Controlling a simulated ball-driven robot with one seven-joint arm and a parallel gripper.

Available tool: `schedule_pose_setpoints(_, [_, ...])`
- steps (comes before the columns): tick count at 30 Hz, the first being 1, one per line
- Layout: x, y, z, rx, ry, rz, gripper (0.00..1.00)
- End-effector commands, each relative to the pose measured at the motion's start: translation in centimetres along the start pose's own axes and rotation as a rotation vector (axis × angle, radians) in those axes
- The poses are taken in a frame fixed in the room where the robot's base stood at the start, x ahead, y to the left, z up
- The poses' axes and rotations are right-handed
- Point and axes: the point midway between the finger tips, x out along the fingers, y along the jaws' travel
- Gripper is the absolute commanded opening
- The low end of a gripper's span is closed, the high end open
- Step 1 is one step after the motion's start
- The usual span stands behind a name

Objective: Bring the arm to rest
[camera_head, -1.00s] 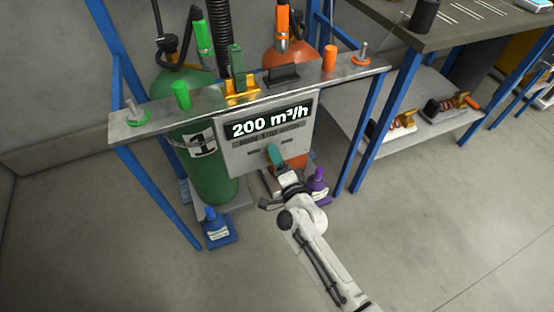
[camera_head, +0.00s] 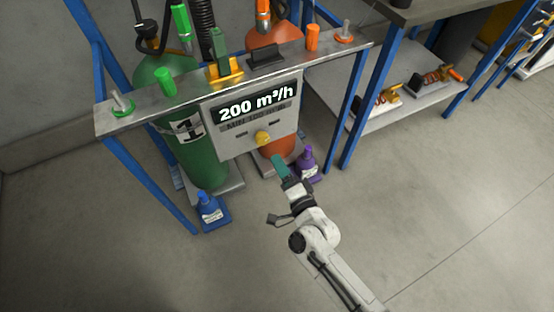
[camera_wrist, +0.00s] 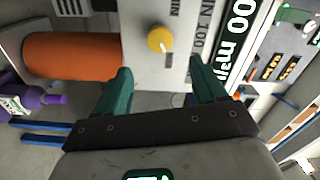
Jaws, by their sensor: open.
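My white arm (camera_head: 335,270) reaches up from the lower right in the head view. My gripper (camera_head: 278,163) has teal fingers and is in front of the grey panel, just below and right of its yellow knob (camera_head: 263,138). In the wrist view my gripper (camera_wrist: 163,80) shows its two fingers spread wide with nothing between them. The yellow knob (camera_wrist: 160,39) appears beyond the fingertips, apart from them. The panel (camera_head: 225,147) carries a display reading 200 m³/h.
A metal shelf (camera_head: 195,95) on blue legs stands above the panel. A green cylinder (camera_head: 195,165) and an orange cylinder (camera_head: 280,147) stand behind. A blue bottle (camera_head: 209,208) and a purple bottle (camera_head: 307,165) are low down. A workbench (camera_head: 440,20) is at right. Foreground floor is clear.

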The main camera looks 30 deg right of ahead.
Motion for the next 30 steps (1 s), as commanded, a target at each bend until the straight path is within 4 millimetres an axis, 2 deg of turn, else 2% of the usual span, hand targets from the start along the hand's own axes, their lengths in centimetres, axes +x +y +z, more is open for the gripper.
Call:
schedule_pose_setpoints(20, [-0.2,-0.1,0.3,-0.021,-0.026,0.009,0.71])
schedule_pose_setpoints(25, [-1.1,-0.5,1.8,-0.176,-0.194,0.074,0.71])
schedule_pose_setpoints(30, [-3.9,0.0,3.0,-0.415,-0.424,0.194,0.71])
